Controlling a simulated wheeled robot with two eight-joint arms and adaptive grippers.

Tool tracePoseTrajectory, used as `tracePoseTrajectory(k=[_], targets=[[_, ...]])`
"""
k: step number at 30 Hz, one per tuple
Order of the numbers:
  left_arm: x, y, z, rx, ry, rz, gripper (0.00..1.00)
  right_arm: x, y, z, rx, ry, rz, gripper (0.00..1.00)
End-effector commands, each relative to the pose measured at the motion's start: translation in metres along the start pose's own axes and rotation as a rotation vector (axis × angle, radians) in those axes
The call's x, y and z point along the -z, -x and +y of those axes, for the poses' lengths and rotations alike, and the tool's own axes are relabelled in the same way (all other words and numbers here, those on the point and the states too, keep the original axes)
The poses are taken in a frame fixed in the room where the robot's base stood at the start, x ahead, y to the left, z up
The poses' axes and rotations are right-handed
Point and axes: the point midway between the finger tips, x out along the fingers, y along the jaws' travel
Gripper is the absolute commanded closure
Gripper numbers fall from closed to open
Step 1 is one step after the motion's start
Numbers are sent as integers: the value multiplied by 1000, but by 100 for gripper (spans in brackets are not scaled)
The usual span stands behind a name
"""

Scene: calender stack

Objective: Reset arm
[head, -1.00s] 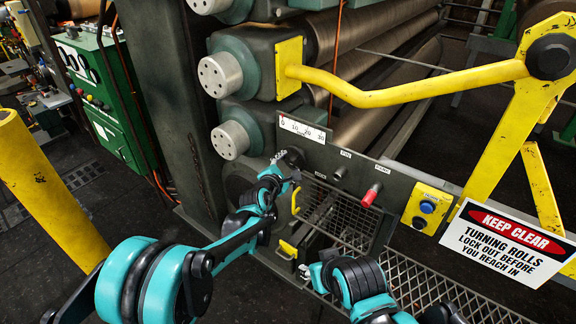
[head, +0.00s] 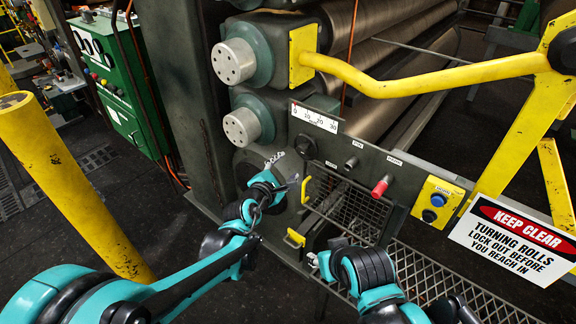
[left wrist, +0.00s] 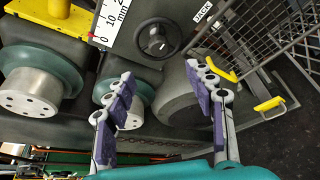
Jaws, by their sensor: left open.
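My left gripper (head: 284,172) is open and empty in front of the machine's dark front panel (head: 340,154). Its two purple-padded fingers stand wide apart in the left wrist view (left wrist: 160,78), with a dark handwheel (left wrist: 158,38) beyond them. The handwheel also shows in the head view (head: 306,146), just right of the fingertips. My right arm (head: 366,272) is bent low in front of the mesh platform. I cannot make out the fingers at its end.
A wire mesh guard (head: 352,207) with yellow handles stands right of my left gripper. A red knob (head: 382,186), a yellow button box (head: 436,202) and a keep-clear sign (head: 515,240) are farther right. A yellow post (head: 70,190) stands left. Open floor lies between post and machine.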

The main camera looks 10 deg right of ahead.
Motion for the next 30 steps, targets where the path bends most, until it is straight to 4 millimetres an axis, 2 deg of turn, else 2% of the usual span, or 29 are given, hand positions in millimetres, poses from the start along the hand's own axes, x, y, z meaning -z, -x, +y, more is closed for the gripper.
tracePoseTrajectory(k=[12, 14, 17, 20, 21, 24, 27, 30], targets=[[-1, 1, 3, -7, 19, -3, 45, 0, 0, 0, 0, 0, 0, 60], [-3, 7, 12, -28, 75, -11, 45, 0, 0, 0, 0, 0, 0, 60], [-7, 28, 46, -113, 298, -45, 45, 0, 0, 0, 0, 0, 0, 60], [-4, 66, 98, -255, 668, -102, 45, 0, 0, 0, 0, 0, 0, 60], [3, 86, 120, -322, 841, -129, 45, 0, 0, 0, 0, 0, 0, 60], [30, 138, 163, -496, 1277, -199, 45, 0, 0, 0, 0, 0, 0, 60], [70, 192, 185, -677, 1706, -272, 45, 0, 0, 0, 0, 0, 0, 60], [115, 246, 181, -869, 2128, -348, 45, 0, 0, 0, 0, 0, 0, 60]])
